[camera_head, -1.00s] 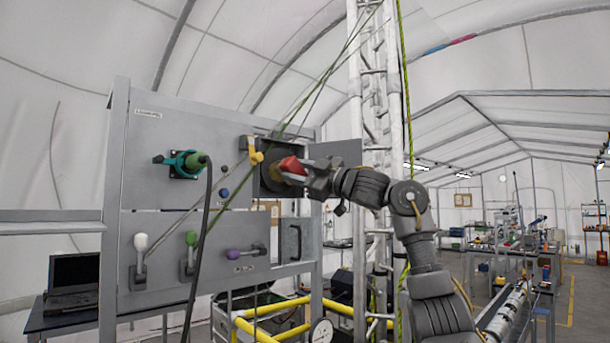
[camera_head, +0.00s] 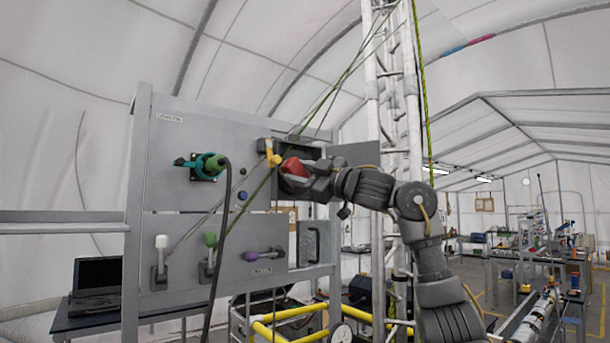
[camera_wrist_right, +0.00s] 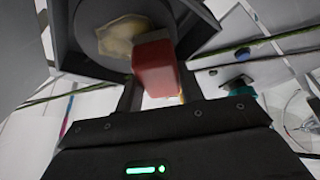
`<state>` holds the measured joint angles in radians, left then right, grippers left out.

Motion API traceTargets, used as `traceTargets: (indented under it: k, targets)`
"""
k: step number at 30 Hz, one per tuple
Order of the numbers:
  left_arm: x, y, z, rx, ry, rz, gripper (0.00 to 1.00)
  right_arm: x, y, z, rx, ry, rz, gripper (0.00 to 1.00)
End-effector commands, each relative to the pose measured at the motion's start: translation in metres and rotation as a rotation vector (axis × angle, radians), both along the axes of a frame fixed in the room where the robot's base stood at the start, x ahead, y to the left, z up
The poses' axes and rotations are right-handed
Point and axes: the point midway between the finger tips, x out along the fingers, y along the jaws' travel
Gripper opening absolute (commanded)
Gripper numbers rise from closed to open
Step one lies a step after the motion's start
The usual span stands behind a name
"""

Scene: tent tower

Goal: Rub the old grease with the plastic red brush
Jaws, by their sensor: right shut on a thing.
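The plastic red brush (camera_head: 294,167) is held at the open compartment in the upper right of the grey panel (camera_head: 200,135). My right gripper (camera_head: 312,178) is shut on it. In the right wrist view the red brush (camera_wrist_right: 155,66) stands out between the fingers. Its far end overlaps the lower edge of a tan grease patch (camera_wrist_right: 122,36) on a round grey disc (camera_wrist_right: 90,14) inside the compartment. I cannot tell whether the brush touches the grease. In the head view the brush and gripper hide the grease. My left gripper is not in view.
A green-and-teal plug (camera_head: 208,166) with a black cable sits left on the panel. White, green and purple handles line its lower part. The compartment's open door (camera_head: 355,155) stands at the right. Ropes cross in front, and a white truss (camera_head: 392,90) rises behind my arm.

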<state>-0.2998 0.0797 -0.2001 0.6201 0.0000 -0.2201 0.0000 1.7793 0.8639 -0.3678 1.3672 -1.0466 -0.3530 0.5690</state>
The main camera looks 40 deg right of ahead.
Motion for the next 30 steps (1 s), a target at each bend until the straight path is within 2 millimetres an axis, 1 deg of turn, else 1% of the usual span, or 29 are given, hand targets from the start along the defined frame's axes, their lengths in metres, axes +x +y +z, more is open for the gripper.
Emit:
traceTargets:
  k: [7,13,24,30]
  targets:
    - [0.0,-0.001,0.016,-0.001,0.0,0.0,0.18,0.002,0.0,0.014,0.0,-0.001,0.001,0.2]
    - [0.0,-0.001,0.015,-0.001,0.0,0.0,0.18,0.003,-0.002,0.013,0.0,-0.001,0.001,0.2]
    - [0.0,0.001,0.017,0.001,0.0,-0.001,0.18,0.005,-0.035,0.012,0.002,0.0,-0.002,0.2]
    - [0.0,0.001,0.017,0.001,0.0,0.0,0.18,0.005,-0.04,0.012,0.001,0.0,0.0,0.2]
